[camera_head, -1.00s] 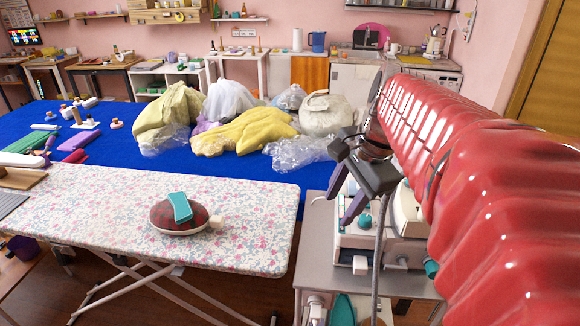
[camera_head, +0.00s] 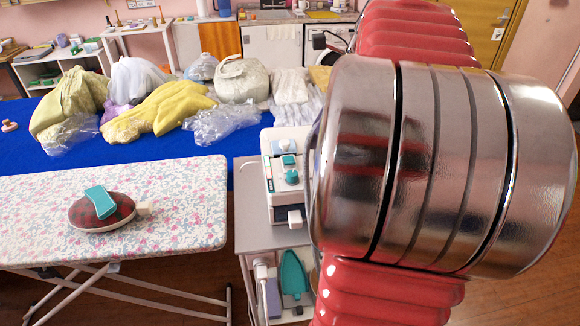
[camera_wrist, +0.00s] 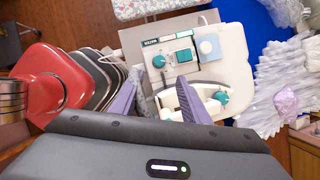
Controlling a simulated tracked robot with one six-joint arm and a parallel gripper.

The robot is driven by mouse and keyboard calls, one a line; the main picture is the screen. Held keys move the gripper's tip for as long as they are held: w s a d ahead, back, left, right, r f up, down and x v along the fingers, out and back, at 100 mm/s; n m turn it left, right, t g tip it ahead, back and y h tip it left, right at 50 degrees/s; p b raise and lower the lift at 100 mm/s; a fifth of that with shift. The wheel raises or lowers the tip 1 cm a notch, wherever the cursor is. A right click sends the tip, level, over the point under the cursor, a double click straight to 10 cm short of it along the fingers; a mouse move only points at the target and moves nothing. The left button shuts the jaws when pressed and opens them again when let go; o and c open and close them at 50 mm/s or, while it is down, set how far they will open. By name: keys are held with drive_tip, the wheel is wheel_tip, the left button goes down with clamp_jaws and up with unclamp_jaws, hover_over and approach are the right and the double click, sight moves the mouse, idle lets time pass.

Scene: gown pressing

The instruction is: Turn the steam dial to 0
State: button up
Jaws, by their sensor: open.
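The steam station is a white box with a control panel (camera_head: 283,172) on a grey trolley, left of my arm in the head view. A round teal dial (camera_head: 292,177) sits on its panel, beside a teal rectangular part. In the wrist view the teal dial (camera_wrist: 158,61) is at the panel's left, above the gap between my fingers. Its number marks are too small to read. My gripper (camera_wrist: 155,98) is open, its purple fingers apart and empty, pointing toward the panel. Whether it touches the station cannot be told. In the head view my arm hides the gripper.
A second teal knob (camera_wrist: 221,97) is on the white body right of my fingers. A floral ironing board (camera_head: 180,205) holds a dark red pressing cushion with a teal block. The grey trolley (camera_head: 247,235) carries more items below. Bagged garments (camera_head: 150,108) lie on the blue table.

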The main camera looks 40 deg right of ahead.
sight(292, 173)
drive_tip(key=x, duration=1.4)
drive_tip(key=shift+r, duration=0.1)
drive_tip(key=shift+c, duration=0.5)
drive_tip(key=shift+w, duration=0.1)
drive_tip(key=c, duration=0.9)
